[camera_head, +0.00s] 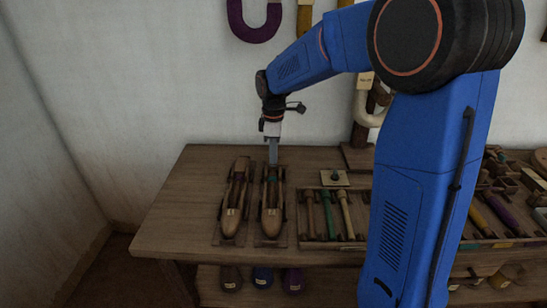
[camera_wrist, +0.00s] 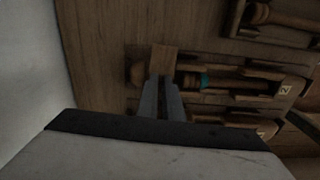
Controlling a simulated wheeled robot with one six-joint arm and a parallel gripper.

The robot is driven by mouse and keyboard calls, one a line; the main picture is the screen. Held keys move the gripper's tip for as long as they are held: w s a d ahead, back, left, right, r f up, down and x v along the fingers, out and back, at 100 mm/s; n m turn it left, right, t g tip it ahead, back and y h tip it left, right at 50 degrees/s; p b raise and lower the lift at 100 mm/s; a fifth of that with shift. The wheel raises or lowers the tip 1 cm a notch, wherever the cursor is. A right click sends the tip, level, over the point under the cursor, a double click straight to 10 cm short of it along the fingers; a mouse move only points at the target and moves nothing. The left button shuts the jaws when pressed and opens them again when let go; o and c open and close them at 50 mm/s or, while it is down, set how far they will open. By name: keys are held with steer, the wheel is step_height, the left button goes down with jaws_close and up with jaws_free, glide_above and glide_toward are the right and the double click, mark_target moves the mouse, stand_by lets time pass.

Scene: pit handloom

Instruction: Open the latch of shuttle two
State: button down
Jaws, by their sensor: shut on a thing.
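Two brown wooden shuttles lie side by side in cradles on the bench, blunt noses toward the front. The right one (camera_head: 270,218) has a teal band inside and a pale label; it also shows in the wrist view (camera_wrist: 240,85), where the label seems to read 2. My gripper (camera_head: 273,160) points straight down at this shuttle's far end. In the wrist view its fingers (camera_wrist: 162,84) are close together on a small wooden block (camera_wrist: 164,59) at that end, which looks like the latch. The fingers hide part of it, so its open or closed position cannot be told.
The other shuttle (camera_head: 231,222) lies close on the left. A tray (camera_head: 326,243) of coloured sticks and a small plate with a dark knob (camera_head: 334,178) are on the right. The wall (camera_head: 130,90) rises behind the bench. The bench's left end (camera_head: 178,205) is clear.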

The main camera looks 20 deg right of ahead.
steer(key=shift+n, duration=0.5)
steer(key=c, duration=2.2)
jaws_free()
step_height(320, 180, up, 17)
steer(key=shift+r, duration=0.2)
steer(key=shift+s, duration=0.1)
